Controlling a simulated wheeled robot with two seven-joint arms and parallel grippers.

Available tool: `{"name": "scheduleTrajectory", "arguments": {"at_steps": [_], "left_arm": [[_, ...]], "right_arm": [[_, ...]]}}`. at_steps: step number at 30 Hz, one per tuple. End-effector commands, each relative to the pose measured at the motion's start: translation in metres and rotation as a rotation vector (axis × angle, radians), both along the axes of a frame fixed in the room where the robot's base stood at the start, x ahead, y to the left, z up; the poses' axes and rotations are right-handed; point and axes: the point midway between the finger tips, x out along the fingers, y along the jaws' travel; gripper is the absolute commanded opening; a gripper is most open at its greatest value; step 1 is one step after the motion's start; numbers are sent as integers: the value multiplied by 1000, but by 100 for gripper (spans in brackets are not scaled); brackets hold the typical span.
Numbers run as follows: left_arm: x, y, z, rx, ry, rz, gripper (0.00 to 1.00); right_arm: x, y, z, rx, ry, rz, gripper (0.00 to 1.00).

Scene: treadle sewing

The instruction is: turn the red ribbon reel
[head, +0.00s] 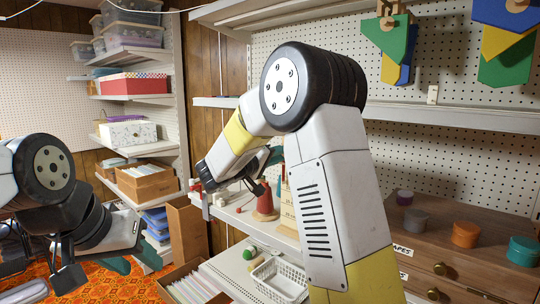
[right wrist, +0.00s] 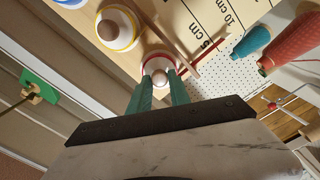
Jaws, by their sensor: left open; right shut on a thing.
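The red ribbon reel (right wrist: 160,59) shows in the right wrist view as a pale disc with a red rim and a light hub. My right gripper (right wrist: 160,80) has its two green fingers shut on it, one at each side. The fingers cover its lower part in that view. In the head view my right arm reaches to the shelf; its fingertips and the reel cannot be made out clearly. My left gripper (head: 132,262) is open and empty at the lower left of the head view, over the orange patterned floor and away from the shelf.
A reel with a yellow and blue rim (right wrist: 118,30) stands close to the held reel. A ruler board (right wrist: 222,22), a teal cone (right wrist: 252,42) and a red cone (right wrist: 290,42) are on the other side. A white basket (head: 279,282) sits lower in the head view.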

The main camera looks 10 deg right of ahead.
Motion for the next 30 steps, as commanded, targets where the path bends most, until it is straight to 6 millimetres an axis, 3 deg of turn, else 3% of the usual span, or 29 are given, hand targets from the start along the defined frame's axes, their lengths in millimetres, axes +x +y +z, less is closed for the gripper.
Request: {"name": "scheduleTrajectory", "arguments": {"at_steps": [30], "left_arm": [[0,0,0,0,0,0,44]], "right_arm": [[0,2,-4,-593,762,4,0]]}}
